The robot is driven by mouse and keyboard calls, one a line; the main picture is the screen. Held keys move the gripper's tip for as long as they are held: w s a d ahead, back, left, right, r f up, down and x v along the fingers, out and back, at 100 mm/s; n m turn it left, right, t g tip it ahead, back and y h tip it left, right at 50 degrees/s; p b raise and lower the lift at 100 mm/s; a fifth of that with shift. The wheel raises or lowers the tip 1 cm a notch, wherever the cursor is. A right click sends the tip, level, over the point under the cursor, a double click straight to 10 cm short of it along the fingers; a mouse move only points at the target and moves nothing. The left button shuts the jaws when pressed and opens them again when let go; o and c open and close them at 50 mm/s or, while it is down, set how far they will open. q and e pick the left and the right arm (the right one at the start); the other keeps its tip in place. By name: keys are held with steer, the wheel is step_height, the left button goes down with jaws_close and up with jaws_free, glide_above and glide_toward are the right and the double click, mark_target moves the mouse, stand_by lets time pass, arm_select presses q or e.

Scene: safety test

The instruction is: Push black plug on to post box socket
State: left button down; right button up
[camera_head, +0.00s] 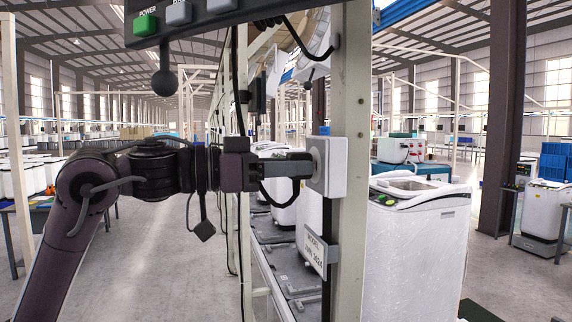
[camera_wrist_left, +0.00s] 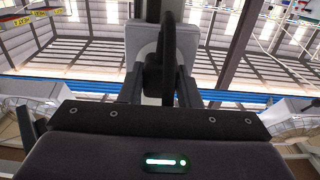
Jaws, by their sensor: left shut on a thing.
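The white socket box (camera_head: 334,180) is fixed to the pale upright post (camera_head: 350,90) at the centre of the head view. My left gripper (camera_head: 305,165) reaches in level from the left, its fingertips right at the box's left face. In the left wrist view, my left gripper (camera_wrist_left: 160,98) is shut on the black plug (camera_wrist_left: 168,62), with the pale socket box (camera_wrist_left: 143,60) close behind it. The plug is mostly hidden by the fingers in the head view. I cannot tell whether it is seated in the socket. My right gripper is not in view.
A control panel (camera_head: 195,12) with a green power button hangs above my arm. A label plate (camera_head: 316,254) sits lower on the post. White washing machines (camera_head: 415,240) stand behind it at right.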

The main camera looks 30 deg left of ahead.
arm_select(q)
steer(key=shift+w+d, duration=0.2)
steer(key=shift+w, duration=0.05)
steer(key=c, duration=1)
jaws_free()
steer(key=shift+o, duration=0.2)
steer(key=shift+s+a+f, duration=0.1)
steer(key=b+v, duration=0.4)
steer(key=v, duration=0.3)
steer(key=shift+s, duration=0.15)
steer(key=shift+a, duration=0.2)
